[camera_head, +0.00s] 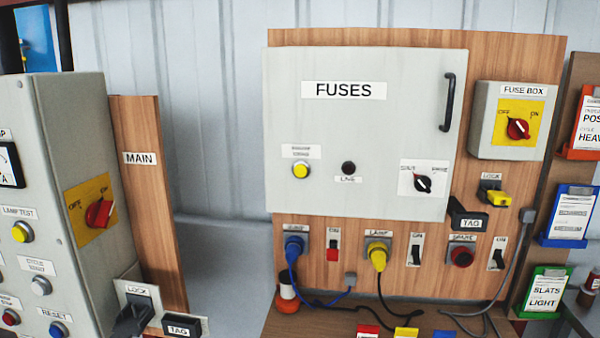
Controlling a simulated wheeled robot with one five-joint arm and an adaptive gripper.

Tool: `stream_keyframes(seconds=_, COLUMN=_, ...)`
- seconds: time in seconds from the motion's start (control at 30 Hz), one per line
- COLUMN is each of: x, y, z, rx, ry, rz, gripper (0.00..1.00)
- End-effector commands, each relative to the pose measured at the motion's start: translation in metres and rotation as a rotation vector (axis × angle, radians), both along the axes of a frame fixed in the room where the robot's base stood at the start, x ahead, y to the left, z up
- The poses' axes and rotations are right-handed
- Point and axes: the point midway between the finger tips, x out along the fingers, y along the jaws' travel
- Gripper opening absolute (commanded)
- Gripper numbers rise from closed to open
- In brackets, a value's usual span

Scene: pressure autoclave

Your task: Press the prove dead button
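A grey fuse panel door (400,110) marked FUSES is mounted on a wooden board. A round yellow button (301,171) with a pale rim sits at its lower left. The small two-line label (301,151) above this button is too blurred to read for sure, so I cannot confirm that it says prove dead. A dark round lamp (348,168) labelled LIVE sits to its right. A black rotary switch (423,183) is farther right on the door. My gripper is not in view.
A grey control cabinet (70,110) with a red rotary switch (99,213) and several buttons stands at the left. A black door handle (447,102) sticks out. Plugs, including a yellow one (378,256), and cables lie below the panel. Nothing covers the yellow button.

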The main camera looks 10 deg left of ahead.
Motion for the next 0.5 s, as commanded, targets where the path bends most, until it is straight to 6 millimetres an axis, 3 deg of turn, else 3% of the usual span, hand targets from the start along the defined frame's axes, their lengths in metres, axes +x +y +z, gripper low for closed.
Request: stream_keyframes(seconds=0.5, x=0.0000, y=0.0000, z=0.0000, rx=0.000, ry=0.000, rz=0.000, gripper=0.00)
